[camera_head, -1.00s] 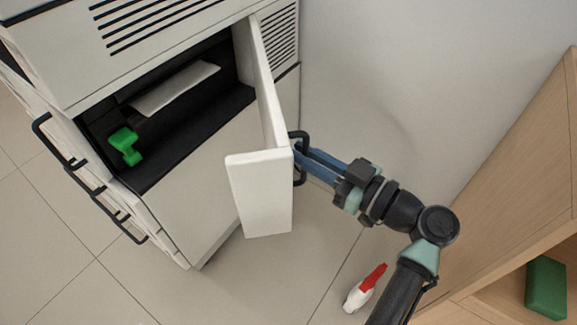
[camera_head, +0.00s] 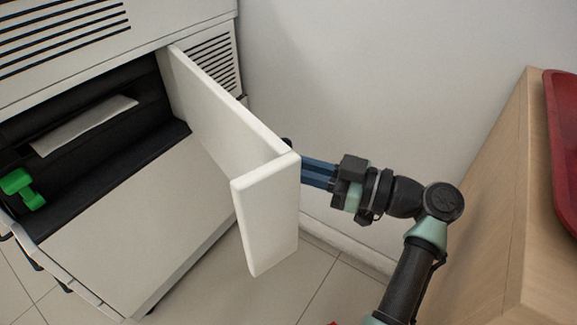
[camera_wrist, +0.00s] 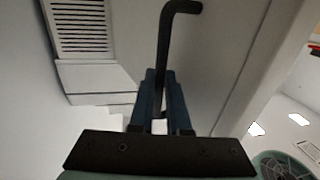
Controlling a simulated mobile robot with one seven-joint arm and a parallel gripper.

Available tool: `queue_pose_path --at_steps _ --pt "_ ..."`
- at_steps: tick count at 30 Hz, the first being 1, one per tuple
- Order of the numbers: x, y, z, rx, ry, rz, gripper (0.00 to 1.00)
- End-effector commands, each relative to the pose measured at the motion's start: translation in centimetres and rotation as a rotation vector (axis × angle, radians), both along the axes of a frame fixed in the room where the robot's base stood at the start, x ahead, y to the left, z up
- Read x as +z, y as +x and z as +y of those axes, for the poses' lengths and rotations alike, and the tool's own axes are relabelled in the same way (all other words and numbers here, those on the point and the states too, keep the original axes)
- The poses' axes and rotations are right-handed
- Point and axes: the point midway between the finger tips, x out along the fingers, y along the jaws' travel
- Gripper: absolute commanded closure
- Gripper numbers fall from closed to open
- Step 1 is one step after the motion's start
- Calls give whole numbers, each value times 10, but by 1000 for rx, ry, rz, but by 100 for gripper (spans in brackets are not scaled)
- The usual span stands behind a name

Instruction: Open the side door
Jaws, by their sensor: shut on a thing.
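The white side door (camera_head: 225,115) of the machine stands swung out, with its end flange (camera_head: 268,215) toward me. The opening beside it shows a dark inside with a sheet of paper (camera_head: 85,125) and a green lever (camera_head: 22,188). My gripper (camera_head: 306,172) is at the door's outer face, on the right. In the wrist view the blue fingers (camera_wrist: 160,100) are closed around the black door handle (camera_wrist: 166,50). In the head view the door hides most of the handle and the fingertips.
A pale wall (camera_head: 370,80) stands behind my arm. A wooden counter (camera_head: 500,210) with a red tray (camera_head: 564,140) is close on the right. The tiled floor (camera_head: 325,285) below the door is clear where it shows.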

Motion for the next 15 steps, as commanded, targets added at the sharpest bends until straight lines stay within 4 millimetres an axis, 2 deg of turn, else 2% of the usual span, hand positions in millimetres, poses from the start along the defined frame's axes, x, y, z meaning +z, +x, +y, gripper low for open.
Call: queue_pose_path --at_steps 9,10,11,12,15 --pt "0 1 3 4 0 1 100" --pt "1 1 3 4 0 1 82" --pt "0 1 3 5 0 1 76" --pt "0 1 3 5 -1 0 73" --pt "0 1 2 4 -1 0 73"
